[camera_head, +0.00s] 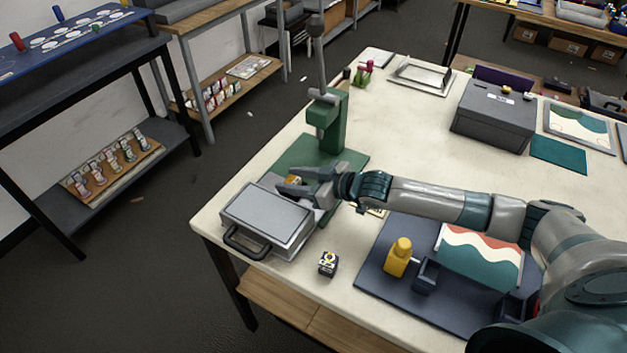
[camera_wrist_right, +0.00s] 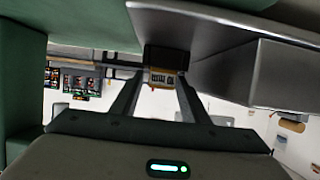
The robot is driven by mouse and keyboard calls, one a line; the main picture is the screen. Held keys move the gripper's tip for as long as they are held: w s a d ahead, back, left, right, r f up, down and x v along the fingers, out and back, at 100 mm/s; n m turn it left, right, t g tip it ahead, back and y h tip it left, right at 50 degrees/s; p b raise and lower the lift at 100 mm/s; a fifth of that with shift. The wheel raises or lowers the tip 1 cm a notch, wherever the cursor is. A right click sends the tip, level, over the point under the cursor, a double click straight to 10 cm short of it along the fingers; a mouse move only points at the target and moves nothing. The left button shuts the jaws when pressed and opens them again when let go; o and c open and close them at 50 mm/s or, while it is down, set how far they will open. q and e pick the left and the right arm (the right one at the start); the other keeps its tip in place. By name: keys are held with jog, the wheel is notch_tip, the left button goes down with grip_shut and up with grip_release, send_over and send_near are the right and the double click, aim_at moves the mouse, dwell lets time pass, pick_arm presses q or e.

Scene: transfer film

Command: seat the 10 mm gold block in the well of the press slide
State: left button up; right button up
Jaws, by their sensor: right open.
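My right gripper (camera_head: 290,186) reaches in from the right, low between the green press (camera_head: 330,125) and a silver box with a black handle (camera_head: 262,212). Its jaws are open. A small gold block (camera_head: 292,179) shows at the fingertips. In the right wrist view, the block (camera_wrist_right: 163,79), gold with dark markings, sits between the ends of the two fingers (camera_wrist_right: 158,85); a dark part adjoins it. I cannot make out the well of the press slide or whether the block sits in it. My left gripper is not in view.
A blue mat (camera_head: 375,275) with a yellow bottle (camera_head: 398,257) lies to the right. A grey case (camera_head: 495,115) stands farther back. The table's middle is mostly clear.

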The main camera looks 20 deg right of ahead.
jog(key=shift+s+f, duration=0.25)
jog(key=shift+s, duration=0.05)
jog(key=shift+s+d, duration=0.2)
jog(key=shift+s, duration=0.1)
jog(key=b+v, duration=0.1)
jog(key=v, duration=0.3)
jog(key=r+b+v, duration=0.1)
jog(key=b+v, duration=0.1)
jog(key=v, duration=0.3)
jog(key=shift+d, duration=0.2)
jog(key=shift+s+d+r+b, duration=0.3)
jog(key=shift+s+d+r, duration=0.1)
jog(key=shift+s+r, duration=0.1)
